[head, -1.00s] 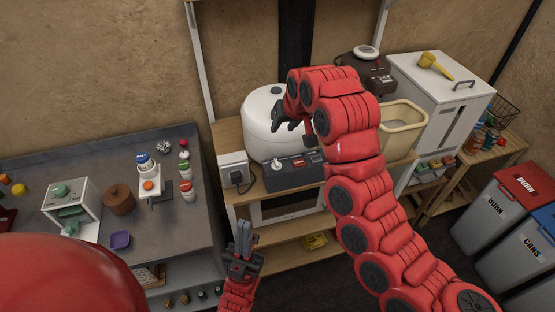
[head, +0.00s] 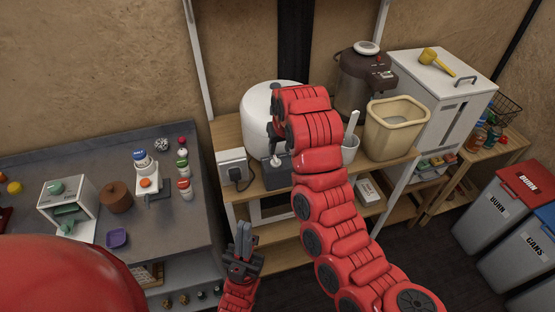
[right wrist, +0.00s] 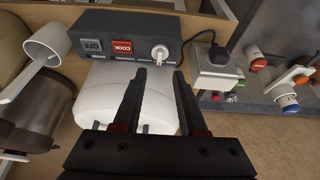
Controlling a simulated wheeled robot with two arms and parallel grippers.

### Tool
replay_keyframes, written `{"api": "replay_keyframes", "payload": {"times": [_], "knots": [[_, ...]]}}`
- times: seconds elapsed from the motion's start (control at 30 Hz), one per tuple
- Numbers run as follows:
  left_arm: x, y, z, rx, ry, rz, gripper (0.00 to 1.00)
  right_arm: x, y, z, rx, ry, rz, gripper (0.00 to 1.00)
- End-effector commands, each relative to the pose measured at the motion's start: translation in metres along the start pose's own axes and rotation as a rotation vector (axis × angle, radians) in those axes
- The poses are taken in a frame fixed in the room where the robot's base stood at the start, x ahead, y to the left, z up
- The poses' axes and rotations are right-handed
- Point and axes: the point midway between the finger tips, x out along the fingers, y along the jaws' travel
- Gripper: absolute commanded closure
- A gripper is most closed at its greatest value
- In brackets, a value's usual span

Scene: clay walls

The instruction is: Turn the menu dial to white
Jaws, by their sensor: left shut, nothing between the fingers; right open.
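The menu dial is a white knob (right wrist: 160,52) on a dark control box (right wrist: 110,35), beside a red COOK button (right wrist: 123,47) and a grey OFF button (right wrist: 90,45). My right gripper (right wrist: 160,74) is open and empty. In the right wrist view its fingertips show just below the dial, apart from it in the picture; the depth gap is unclear. In the head view my right gripper (head: 277,140) is partly hidden by its arm. My left gripper (head: 244,238) is shut and empty, below the shelf.
A white round cooker (head: 262,110) stands behind the box. A white socket box (head: 233,168) with a black plug is left of it.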

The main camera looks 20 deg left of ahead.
Motion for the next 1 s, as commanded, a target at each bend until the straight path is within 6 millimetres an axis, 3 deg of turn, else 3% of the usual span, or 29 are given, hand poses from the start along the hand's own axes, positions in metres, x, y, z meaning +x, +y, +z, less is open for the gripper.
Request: {"api": "replay_keyframes", "payload": {"times": [0.1,0.33,0.53,0.83,1.0], "knots": [[0.017,-0.001,-0.003,0.0,0.002,0.0,1.0,0.026,0.001,0.002,0.001,-0.014,0.001,0.59],[0.027,-0.001,-0.005,0.0,0.002,0.0,1.0,0.063,0.0,0.002,-0.002,-0.011,0.001,0.59],[0.03,-0.002,-0.005,0.0,0.001,0.0,1.0,0.076,0.0,0.001,0.001,-0.006,-0.001,0.59],[0.03,-0.001,-0.005,0.0,0.002,0.0,1.0,0.078,0.001,0.002,0.001,-0.005,-0.001,0.59],[0.029,-0.002,-0.005,0.0,0.001,0.0,1.0,0.078,0.0,0.002,0.001,-0.005,-0.001,0.89]]}}
